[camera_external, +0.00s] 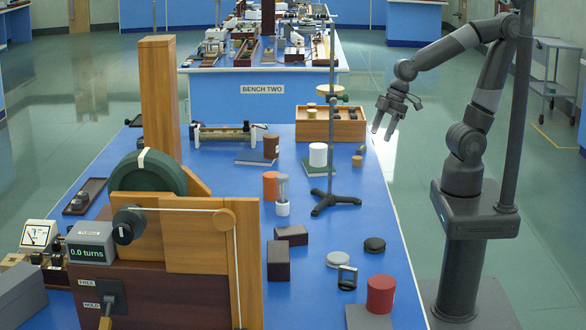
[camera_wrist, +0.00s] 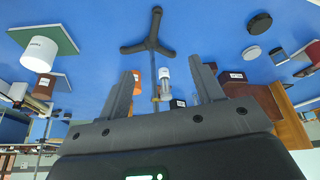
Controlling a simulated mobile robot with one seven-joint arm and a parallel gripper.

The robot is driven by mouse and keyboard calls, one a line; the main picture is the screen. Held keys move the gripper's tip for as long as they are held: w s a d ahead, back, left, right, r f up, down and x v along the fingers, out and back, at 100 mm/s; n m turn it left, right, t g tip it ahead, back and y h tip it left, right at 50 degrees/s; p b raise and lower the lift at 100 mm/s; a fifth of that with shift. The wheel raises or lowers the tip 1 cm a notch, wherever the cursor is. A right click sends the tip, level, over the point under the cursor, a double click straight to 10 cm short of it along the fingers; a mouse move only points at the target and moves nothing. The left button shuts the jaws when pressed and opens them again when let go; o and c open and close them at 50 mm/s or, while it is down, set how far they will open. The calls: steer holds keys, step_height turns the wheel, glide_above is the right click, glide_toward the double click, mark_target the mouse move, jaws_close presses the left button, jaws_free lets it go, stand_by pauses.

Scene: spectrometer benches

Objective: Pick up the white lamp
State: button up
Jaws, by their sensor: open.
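Two things could be the white lamp, and I cannot tell which. One is a small upright piece with a white base (camera_external: 282,208) and a grey, glassy top, in front of an orange cylinder. It also seems to show in the wrist view as a small white-and-grey piece (camera_wrist: 165,77), framed between the fingers but well beyond them. The other is a larger white cylinder (camera_external: 318,154) on a green mat, at left in the wrist view (camera_wrist: 40,53). My gripper (camera_external: 382,128) is open and empty, above the bench's right edge, apart from both.
A dark tripod stand (camera_external: 335,200) with a tall rod stands between my arm and the small white piece. An orange cylinder (camera_external: 270,186), dark blocks (camera_external: 279,262), a red cylinder (camera_external: 380,295) and a wooden tray (camera_external: 345,128) are nearby. Bare blue bench lies right of the tripod.

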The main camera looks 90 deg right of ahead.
steer(key=w+a+f+n+g, duration=0.1)
steer(key=w+a+f+n, duration=0.15)
steer(key=f, duration=0.25)
steer(key=w+a+f+n, duration=0.1)
steer(key=a+f+n, duration=0.15)
steer(key=f, duration=0.25)
steer(key=n+t, duration=1)
steer(key=n, duration=0.7)
glide_toward(283, 195)
steer(key=s+a, duration=0.1)
steer(key=a, duration=0.1)
steer(key=w+d+r+n+t+h, duration=0.2)
steer(key=w+n+t, duration=0.3)
steer(key=n, duration=0.3)
steer(key=f, duration=0.7)
steer(key=shift+w+d+f, duration=0.25)
steer(key=shift+w+d, duration=0.05)
steer(key=shift+w, duration=0.1)
steer(key=w, duration=0.6)
steer(key=shift+w+d, duration=0.1)
steer(key=shift+w, duration=0.2)
